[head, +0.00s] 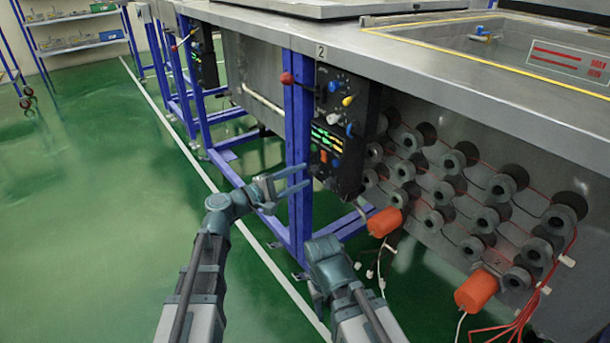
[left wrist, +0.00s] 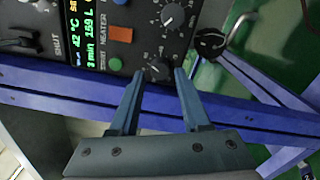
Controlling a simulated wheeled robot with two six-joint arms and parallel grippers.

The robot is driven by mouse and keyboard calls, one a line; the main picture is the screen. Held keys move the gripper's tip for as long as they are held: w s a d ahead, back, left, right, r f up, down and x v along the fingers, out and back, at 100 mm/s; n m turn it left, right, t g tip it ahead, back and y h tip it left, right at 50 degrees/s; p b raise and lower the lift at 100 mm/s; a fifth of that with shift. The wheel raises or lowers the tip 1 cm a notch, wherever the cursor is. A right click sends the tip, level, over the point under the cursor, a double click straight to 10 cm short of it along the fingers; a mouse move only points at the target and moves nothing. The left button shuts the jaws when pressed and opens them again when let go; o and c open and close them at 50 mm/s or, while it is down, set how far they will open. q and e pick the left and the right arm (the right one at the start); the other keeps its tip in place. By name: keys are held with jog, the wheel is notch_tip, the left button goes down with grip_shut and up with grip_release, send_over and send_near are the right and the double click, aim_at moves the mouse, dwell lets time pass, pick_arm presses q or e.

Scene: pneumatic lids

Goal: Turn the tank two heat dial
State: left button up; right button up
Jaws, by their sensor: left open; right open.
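The black control panel (head: 350,115) hangs on the blue post under the sign "2". In the left wrist view, the panel (left wrist: 90,12) has a lit display (left wrist: 88,30) reading 42 °C and two black round dials with scale marks. The upper dial (left wrist: 172,15) is clear of my fingers. The lower dial (left wrist: 158,67) lies just ahead of my open left gripper (left wrist: 159,75), between its fingertip lines; contact cannot be told. In the head view my left gripper (head: 309,176) reaches right to the panel's lower part. My right gripper (head: 317,293) is low, mostly hidden by its own wrist.
An orange button (left wrist: 121,35) and a green button (left wrist: 110,62) sit beside the dials. The blue post (head: 298,150) stands close to my left gripper. Orange cylinders (head: 384,222) and several grey round fittings lie right of the panel. Green floor at left is clear.

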pick_arm(q)
jog(key=v, duration=1.1)
jog(key=shift+s+a, duration=0.2)
jog(key=shift+a, duration=0.05)
jog(key=s+d+f+m+g+y+p, duration=0.65)
jog(key=s+d+f+m+g, duration=0.25)
jog(key=s+d, duration=0.2)
jog(key=s+a+f+m+g+y+p, duration=0.1)
jog(key=s+a+m+g+y+p, duration=0.1)
jog(key=s+a+m+y+p, duration=0.55)
notch_tip(320, 180, up, 38)
jog(key=d+n+y+p, duration=0.1)
jog(key=n+p, duration=0.1)
jog(key=p, duration=3.3)
jog(key=shift+d+f+y, duration=0.25)
jog(key=shift+d+y, duration=0.05)
jog(key=shift+y, duration=0.1)
